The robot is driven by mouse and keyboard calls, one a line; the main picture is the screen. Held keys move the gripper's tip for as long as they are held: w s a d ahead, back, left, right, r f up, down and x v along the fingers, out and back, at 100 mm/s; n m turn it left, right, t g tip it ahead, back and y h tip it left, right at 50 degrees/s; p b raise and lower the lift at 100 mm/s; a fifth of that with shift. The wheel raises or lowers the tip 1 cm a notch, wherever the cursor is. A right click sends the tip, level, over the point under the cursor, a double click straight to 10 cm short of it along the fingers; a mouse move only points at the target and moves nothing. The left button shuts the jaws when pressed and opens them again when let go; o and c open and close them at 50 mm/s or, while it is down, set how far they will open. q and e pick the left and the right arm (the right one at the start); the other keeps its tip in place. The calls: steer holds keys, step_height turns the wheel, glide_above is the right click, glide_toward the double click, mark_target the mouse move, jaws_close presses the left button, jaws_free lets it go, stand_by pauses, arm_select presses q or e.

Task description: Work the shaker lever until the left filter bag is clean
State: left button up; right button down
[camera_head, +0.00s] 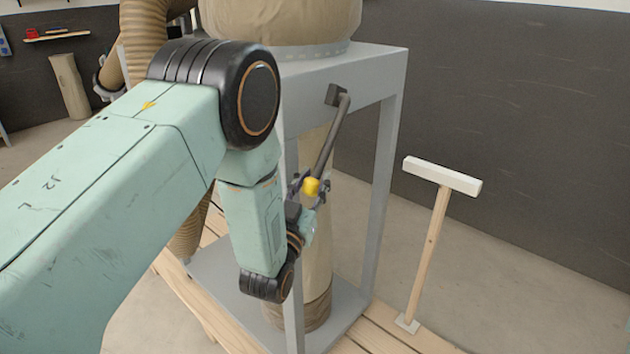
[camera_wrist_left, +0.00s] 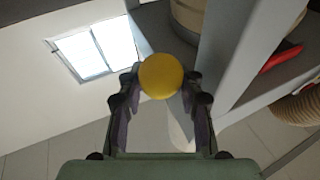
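The shaker lever (camera_head: 333,135) is a dark rod hanging at a slant from a pivot on the grey frame's front. A yellow knob (camera_head: 311,187) is at its lower end, also seen in the left wrist view (camera_wrist_left: 160,76). My left gripper (camera_head: 308,188) has its fingers on both sides of the knob and appears shut on it. A tan bag (camera_head: 280,18) bulges above the frame, cut off by the top edge. Another tan bag (camera_head: 318,240) hangs inside the frame, partly behind my arm. Which is the left filter bag is unclear. My right gripper is out of view.
The grey frame (camera_head: 388,150) stands on a wooden pallet (camera_head: 375,335). A wooden post with a white crossbar (camera_head: 442,177) stands at right. A ribbed brown hose (camera_head: 143,35) is behind my left arm. Floor at far right is clear.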

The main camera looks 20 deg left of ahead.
arm_select(q)
steer(key=o, duration=0.5)
steer(key=shift+s+a, duration=0.1)
steer(key=shift+c, duration=0.2)
steer(key=shift+o, duration=0.3)
steer(key=shift+c, duration=0.3)
